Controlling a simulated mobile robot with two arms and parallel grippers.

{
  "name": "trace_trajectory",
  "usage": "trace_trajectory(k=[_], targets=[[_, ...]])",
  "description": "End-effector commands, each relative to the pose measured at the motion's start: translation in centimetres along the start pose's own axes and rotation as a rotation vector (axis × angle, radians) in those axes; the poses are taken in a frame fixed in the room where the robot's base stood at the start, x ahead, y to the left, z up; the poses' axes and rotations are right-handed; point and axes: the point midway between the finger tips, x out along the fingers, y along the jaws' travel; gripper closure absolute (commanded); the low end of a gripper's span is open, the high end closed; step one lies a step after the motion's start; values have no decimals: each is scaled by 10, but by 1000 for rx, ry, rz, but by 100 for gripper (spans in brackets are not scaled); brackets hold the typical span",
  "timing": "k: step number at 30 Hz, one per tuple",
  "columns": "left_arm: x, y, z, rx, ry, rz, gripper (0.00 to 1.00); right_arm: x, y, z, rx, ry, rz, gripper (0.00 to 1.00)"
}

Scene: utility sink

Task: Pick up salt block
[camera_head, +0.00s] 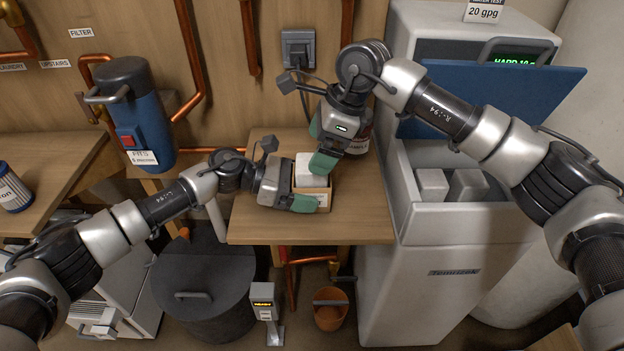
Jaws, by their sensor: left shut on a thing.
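A white salt block (305,170) stands in a small open cardboard box (325,196) on the wooden shelf. My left gripper (302,199) comes in from the left, low against the box, with a green finger pad across its front. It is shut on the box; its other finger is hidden. My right gripper (322,144) is above and to the right of the block, its green pads apart. Its lower pad overlaps the block's right side in the picture; I cannot tell whether they touch.
A white softener cabinet (450,225) with its blue lid (500,98) raised stands at right, pale blocks (467,184) inside. A blue filter canister (150,120) is at left. Bare shelf (290,231) lies in front of the box; a dark lidded bin (200,265) stands below.

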Motion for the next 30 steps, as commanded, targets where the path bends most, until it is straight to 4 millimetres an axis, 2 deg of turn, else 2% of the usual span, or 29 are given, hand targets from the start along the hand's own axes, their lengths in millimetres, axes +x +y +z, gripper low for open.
trace_trajectory(k=[9,17,30], targets=[[1,-1,-1,-1,1,-2,34,44,0,-3,1,-1,2,4],[0,-1,-1,-1,2,-2,34,48,-1,-3,1,0,0,6],[1,-1,-1,-1,2,-2,34,47,-1,-3,1,-1,-1,73]])
